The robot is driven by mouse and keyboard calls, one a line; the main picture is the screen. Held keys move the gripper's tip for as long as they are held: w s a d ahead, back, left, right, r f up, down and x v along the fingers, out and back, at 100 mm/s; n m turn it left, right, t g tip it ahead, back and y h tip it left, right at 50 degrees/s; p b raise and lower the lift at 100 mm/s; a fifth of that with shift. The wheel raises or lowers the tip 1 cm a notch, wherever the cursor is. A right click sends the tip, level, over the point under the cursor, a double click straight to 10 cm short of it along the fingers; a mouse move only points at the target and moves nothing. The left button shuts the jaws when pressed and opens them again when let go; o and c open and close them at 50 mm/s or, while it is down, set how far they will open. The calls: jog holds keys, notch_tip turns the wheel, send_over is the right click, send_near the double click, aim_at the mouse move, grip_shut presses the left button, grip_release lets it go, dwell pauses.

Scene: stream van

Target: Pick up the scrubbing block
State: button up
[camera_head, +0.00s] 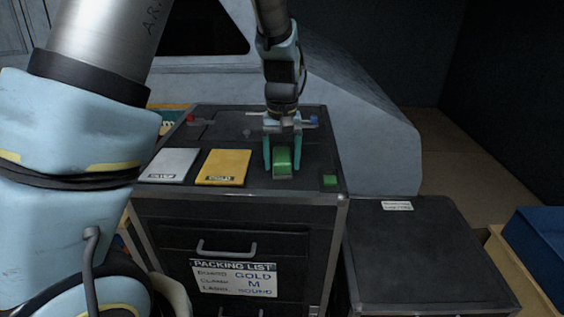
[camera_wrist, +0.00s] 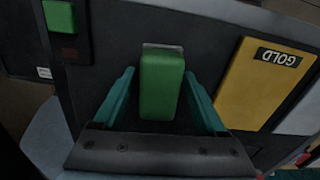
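The scrubbing block appears to be the green block (camera_head: 283,160) with a grey edge, on top of the black cabinet. It also shows in the wrist view (camera_wrist: 161,85), between my two teal fingers. My gripper (camera_head: 282,168) points down over it, one finger on each side. In the wrist view my gripper (camera_wrist: 160,92) is open, and gaps show between the block and both fingers. The block seems to rest on the cabinet top; its underside is hidden.
A yellow GOLD plate (camera_head: 223,167) and a silver plate (camera_head: 170,165) lie to the left on the cabinet (camera_head: 258,186). A small green square (camera_head: 330,181) lies to the right. A lower black case (camera_head: 430,250) stands at the right, and a blue bin (camera_head: 540,243) beyond it.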

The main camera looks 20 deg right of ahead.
aim_at(282, 156)
grip_shut()
dwell(0.4)
jog(key=shift+r, duration=0.15)
notch_tip(282, 156, up, 10)
jog(key=shift+f+b, duration=0.1)
jog(key=shift+b, duration=0.7)
